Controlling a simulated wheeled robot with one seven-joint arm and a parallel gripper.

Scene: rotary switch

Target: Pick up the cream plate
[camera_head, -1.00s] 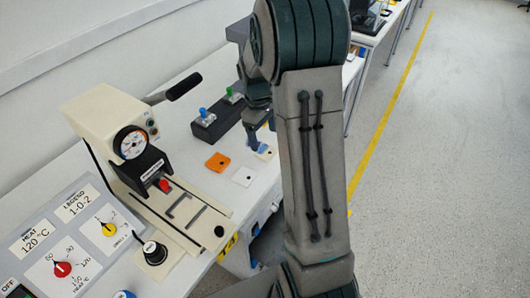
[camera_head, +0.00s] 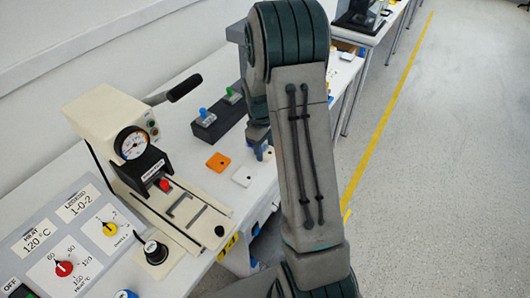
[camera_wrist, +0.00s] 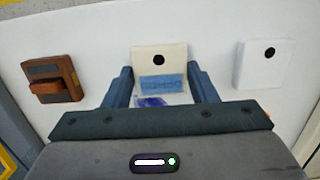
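The cream plate (camera_wrist: 160,52), a small squarish piece with a black dot and a blue patch, lies on the white table in the wrist view. My gripper (camera_wrist: 160,74) is open. Its two blue-grey fingers stand apart, one to each side of the plate's near part, with a visible gap on both sides. In the head view my gripper (camera_head: 262,150) is low over the table beyond the white plate, and my arm hides most of that spot. I cannot tell the fingertips' height over the table.
A white plate (camera_wrist: 265,62) lies to the right of the cream one, and a brown block (camera_wrist: 52,78) to the left. The head view shows an orange plate (camera_head: 217,162), a dark box with blue and green knobs (camera_head: 220,110), and a cream press machine (camera_head: 115,130).

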